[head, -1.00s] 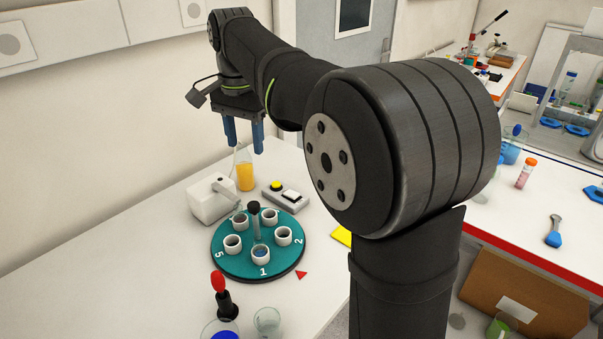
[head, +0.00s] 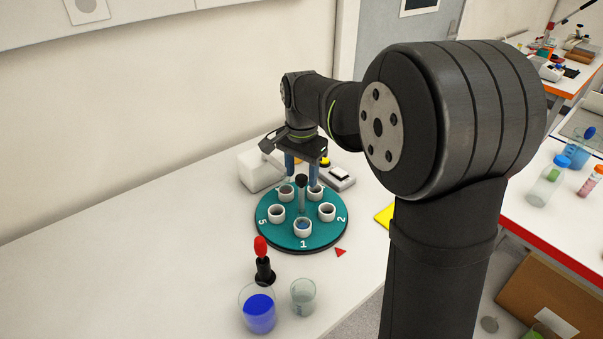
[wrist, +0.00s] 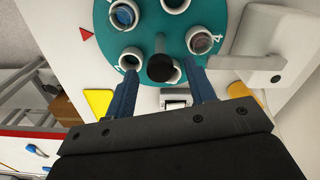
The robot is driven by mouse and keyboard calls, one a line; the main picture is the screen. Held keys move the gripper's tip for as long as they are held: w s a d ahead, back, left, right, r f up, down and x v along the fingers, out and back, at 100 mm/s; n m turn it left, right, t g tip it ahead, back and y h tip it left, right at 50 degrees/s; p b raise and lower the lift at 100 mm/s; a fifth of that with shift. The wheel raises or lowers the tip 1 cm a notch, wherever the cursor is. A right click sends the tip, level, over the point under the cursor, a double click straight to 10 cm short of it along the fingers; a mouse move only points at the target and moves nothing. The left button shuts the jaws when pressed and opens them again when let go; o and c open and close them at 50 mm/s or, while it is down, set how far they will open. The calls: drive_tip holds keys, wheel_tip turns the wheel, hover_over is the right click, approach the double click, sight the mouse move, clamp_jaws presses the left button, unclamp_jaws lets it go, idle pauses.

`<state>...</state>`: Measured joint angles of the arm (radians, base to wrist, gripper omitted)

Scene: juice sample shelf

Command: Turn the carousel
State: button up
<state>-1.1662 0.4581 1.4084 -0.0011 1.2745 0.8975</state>
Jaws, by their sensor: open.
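The carousel (head: 322,236) is a round teal turntable on the white table, with several white cups and numbers on it. The number 1 faces the front, and a red triangle (head: 340,252) lies beside the rim between 1 and 2. A post with a black knob (head: 301,180) stands upright at its middle. My gripper (head: 303,177) is open, pointing down over the carousel's back part. In the wrist view the carousel (wrist: 165,32) is partly cut off, and the blue fingers (wrist: 163,77) stand either side of the knob (wrist: 160,67), apart from it. Fingertip height is unclear.
A white device (head: 258,171) and a button box (head: 338,178) stand behind the carousel. A red-topped black stand (head: 263,262), a beaker of blue liquid (head: 259,310) and a clear beaker (head: 303,297) are in front. The table's left side is clear.

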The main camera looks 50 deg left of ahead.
drive_tip(key=shift+f, duration=0.4)
clamp_jaws()
